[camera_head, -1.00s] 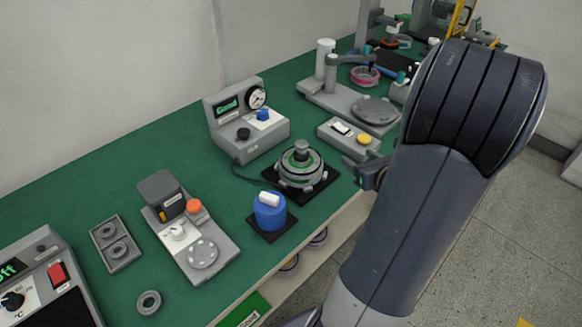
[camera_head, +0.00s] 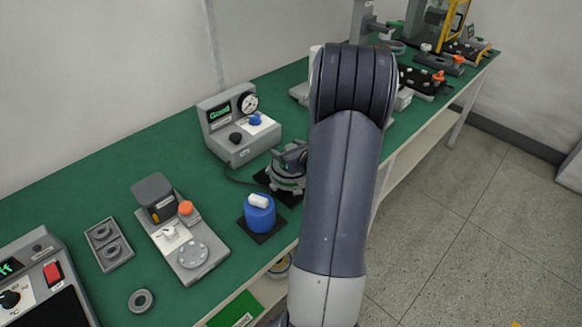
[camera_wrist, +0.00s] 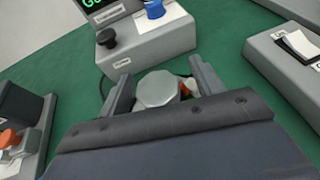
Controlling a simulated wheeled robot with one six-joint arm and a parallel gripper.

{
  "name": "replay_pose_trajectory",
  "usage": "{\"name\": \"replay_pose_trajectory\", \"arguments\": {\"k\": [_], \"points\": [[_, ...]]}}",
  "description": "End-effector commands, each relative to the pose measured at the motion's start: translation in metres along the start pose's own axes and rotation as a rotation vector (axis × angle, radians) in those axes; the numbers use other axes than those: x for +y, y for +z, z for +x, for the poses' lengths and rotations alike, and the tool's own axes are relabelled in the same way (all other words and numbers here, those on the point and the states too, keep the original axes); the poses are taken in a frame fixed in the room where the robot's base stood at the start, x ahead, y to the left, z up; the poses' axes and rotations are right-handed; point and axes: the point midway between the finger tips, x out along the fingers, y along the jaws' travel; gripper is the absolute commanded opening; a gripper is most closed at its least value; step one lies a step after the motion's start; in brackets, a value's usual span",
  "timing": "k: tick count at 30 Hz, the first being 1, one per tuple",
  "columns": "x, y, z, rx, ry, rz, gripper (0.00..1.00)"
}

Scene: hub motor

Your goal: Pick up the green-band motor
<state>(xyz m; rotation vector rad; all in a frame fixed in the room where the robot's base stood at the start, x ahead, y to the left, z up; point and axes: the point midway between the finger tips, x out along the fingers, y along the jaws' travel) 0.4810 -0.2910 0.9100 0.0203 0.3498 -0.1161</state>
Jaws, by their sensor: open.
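The green-band motor (camera_head: 285,181) is a grey, round, flanged unit with a green ring. It sits on a black pad at the front of the green bench, partly hidden by my arm and gripper. My gripper (camera_head: 292,156) is open and low over the motor's top. In the wrist view, the motor's grey top knob (camera_wrist: 158,90) shows between the two spread fingers of my gripper (camera_wrist: 161,74). I cannot tell whether either finger touches it. The lower part of the motor is hidden by the gripper body in the wrist view.
A gauge box (camera_head: 240,127) stands just behind the motor. A blue cylinder with a white top (camera_head: 259,214) stands in front-left on its own black pad. A grey fixture with an orange knob (camera_head: 180,235) is further left. A switch box (camera_wrist: 287,57) is at the right.

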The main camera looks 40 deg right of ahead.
Motion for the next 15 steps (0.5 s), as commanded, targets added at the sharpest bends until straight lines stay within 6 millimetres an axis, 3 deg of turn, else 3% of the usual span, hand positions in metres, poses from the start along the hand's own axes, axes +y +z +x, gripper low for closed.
{"name": "replay_pose_trajectory", "arguments": {"k": [7, 15], "points": [[-0.0002, -0.0002, 0.0018, 0.000, -0.001, 0.000, 0.63], [-0.0002, -0.0002, 0.0016, 0.000, -0.001, 0.000, 0.42]]}}
